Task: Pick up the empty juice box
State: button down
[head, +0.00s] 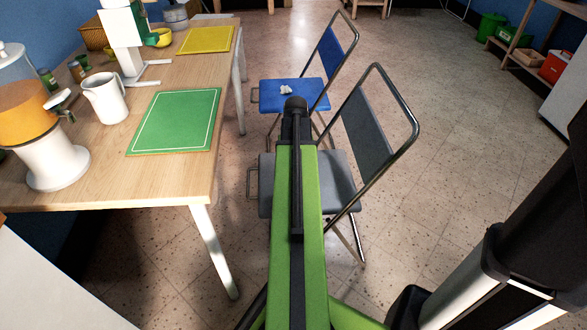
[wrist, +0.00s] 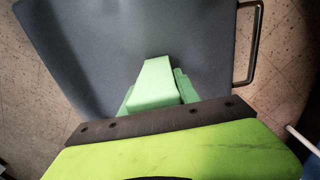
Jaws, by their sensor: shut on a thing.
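In the wrist view, a pale green box-shaped thing (wrist: 156,72), which I take to be the juice box, sits between the green fingers of my gripper (wrist: 155,88). The fingers are shut on its sides. Its printing and most of its lower part cannot be made out. Behind it in the wrist view is the grey chair seat (wrist: 95,50); I cannot tell whether the box is touching it. In the head view my own arm hides the gripper and the box.
The grey folding chair (head: 365,130) stands beside the wooden table (head: 177,180). The blue chair (head: 325,60) behind it bears a crumpled white thing (head: 286,90). A white jug (head: 106,100), juice dispenser (head: 55,160) and green mat (head: 178,120) are on the table. Floor at right is open.

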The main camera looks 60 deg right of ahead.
jog(key=r+p, duration=0.2)
jog(key=r, duration=0.1)
jog(key=r+p, duration=0.1)
jog(key=shift+w+r+p, duration=0.25)
jog(key=shift+w+p, duration=0.15)
jog(key=w+r+p, duration=0.5)
jog(key=w, duration=0.6)
jog(key=shift+r+p, duration=0.4)
